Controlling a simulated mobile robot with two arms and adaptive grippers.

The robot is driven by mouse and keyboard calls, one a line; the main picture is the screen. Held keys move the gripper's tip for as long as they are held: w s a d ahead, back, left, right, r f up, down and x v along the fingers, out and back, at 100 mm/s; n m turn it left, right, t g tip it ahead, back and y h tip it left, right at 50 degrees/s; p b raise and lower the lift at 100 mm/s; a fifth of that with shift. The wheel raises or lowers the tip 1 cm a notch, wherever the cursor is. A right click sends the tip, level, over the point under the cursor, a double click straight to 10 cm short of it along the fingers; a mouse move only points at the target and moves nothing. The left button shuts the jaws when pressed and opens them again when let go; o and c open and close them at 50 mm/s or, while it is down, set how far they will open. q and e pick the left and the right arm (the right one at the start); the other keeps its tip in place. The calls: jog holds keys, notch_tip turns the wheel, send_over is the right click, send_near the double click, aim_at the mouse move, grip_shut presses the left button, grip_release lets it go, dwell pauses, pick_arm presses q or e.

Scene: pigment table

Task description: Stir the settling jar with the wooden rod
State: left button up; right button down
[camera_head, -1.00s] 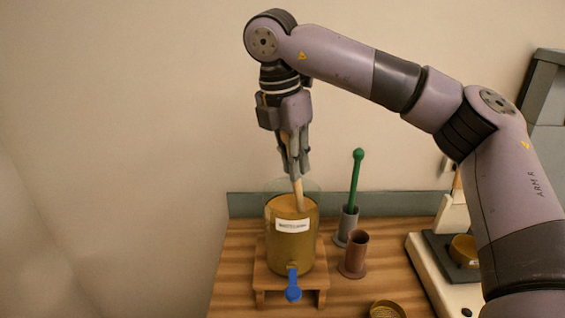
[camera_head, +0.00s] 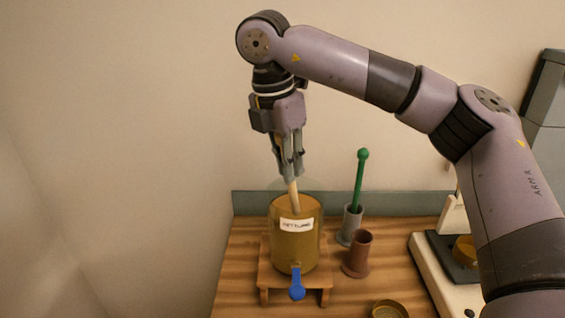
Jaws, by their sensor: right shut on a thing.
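The settling jar (camera_head: 296,250) is a clear jar filled with brownish-yellow liquid, with a white label and a blue tap (camera_head: 297,288) at its front. It stands on a small wooden stand (camera_head: 266,281). My right gripper (camera_head: 291,174) is above the jar, pointing down, shut on the wooden rod (camera_head: 293,194). The rod is pale and slightly tilted. Its lower end goes into the jar's mouth and down to the liquid; its tip is hidden. My left gripper is not in view.
Right of the jar, a green rod with a ball end (camera_head: 359,182) stands in a grey holder (camera_head: 350,226). A brown empty cup (camera_head: 358,254) is in front of it. A small bowl (camera_head: 388,310) sits at the front edge, and a white device (camera_head: 437,276) at the right.

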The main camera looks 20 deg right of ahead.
jog(key=shift+w, duration=0.5)
jog(key=shift+d, duration=0.15)
jog(key=a+r+p, duration=0.3)
jog(key=r+p, duration=1.1)
jog(key=r, duration=0.2)
jog(key=shift+s+r, duration=0.15)
jog(key=shift+r, duration=0.05)
dwell(0.4)
dwell(0.3)
dwell(0.4)
